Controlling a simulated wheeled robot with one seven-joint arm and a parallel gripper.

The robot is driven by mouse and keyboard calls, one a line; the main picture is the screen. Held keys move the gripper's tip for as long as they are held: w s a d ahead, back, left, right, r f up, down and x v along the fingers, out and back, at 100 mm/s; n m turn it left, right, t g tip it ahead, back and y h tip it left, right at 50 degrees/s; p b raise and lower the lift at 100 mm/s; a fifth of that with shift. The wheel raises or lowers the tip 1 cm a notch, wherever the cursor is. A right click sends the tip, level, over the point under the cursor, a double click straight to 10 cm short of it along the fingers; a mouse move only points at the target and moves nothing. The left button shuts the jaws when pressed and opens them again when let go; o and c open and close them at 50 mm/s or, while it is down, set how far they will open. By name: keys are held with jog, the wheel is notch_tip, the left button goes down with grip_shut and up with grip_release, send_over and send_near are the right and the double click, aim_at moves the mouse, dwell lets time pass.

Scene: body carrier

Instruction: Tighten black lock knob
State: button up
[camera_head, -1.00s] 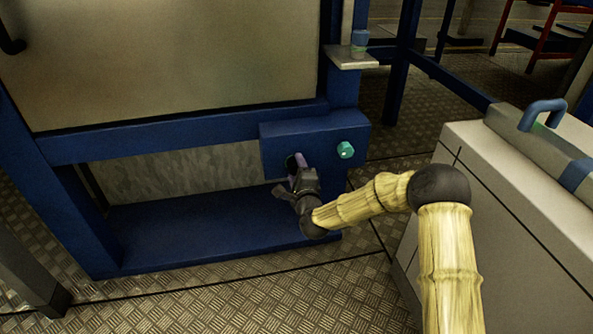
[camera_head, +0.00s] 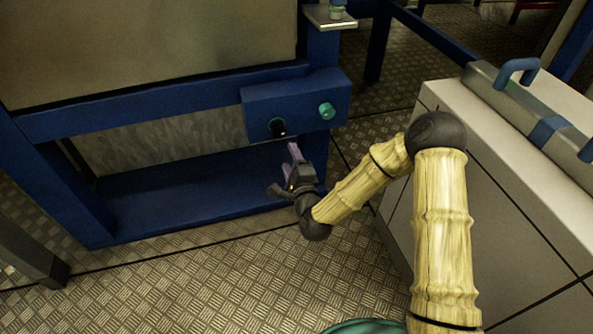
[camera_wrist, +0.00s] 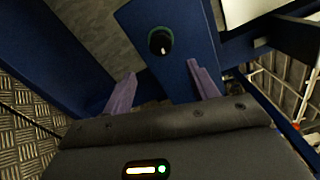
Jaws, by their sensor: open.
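A blue lower shelf (camera_head: 190,195) lies left of my gripper. A grey cabinet (camera_head: 480,160) with a blue-handled lid stands at the right, close to my arm. Patterned metal floor (camera_head: 200,290) is free in front.

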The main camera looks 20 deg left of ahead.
jog(key=p+v, duration=0.1)
jog(key=v, duration=0.4)
jog(key=shift+d, duration=0.1)
dwell(0.3)
jog(key=s+d+r+n+g+h+p, duration=0.1)
jog(key=d+r+n+g+h+p, duration=0.2)
jog(key=d+n, duration=0.4)
jog(key=s+d+r+n+g+h+p, duration=0.1)
jog(key=d+n+g+h, duration=0.1)
jog(key=d+n+g, duration=0.5)
jog(key=s+d+r+g+h+p, duration=0.1)
jog(key=s+d+r+h, duration=0.1)
jog(key=s+d+r, duration=0.35)
jog(key=s+d+r+g+h+p, duration=0.1)
jog(key=s+d+r+g+h, duration=0.15)
jog(key=s+d, duration=0.65)
notch_tip(320, 180, up, 38)
jog(key=w+d+p, duration=0.1)
jog(key=p, duration=3.6)
jog(key=shift+w+d+n+t+p, duration=0.35)
jog(key=shift+n+p, duration=0.05)
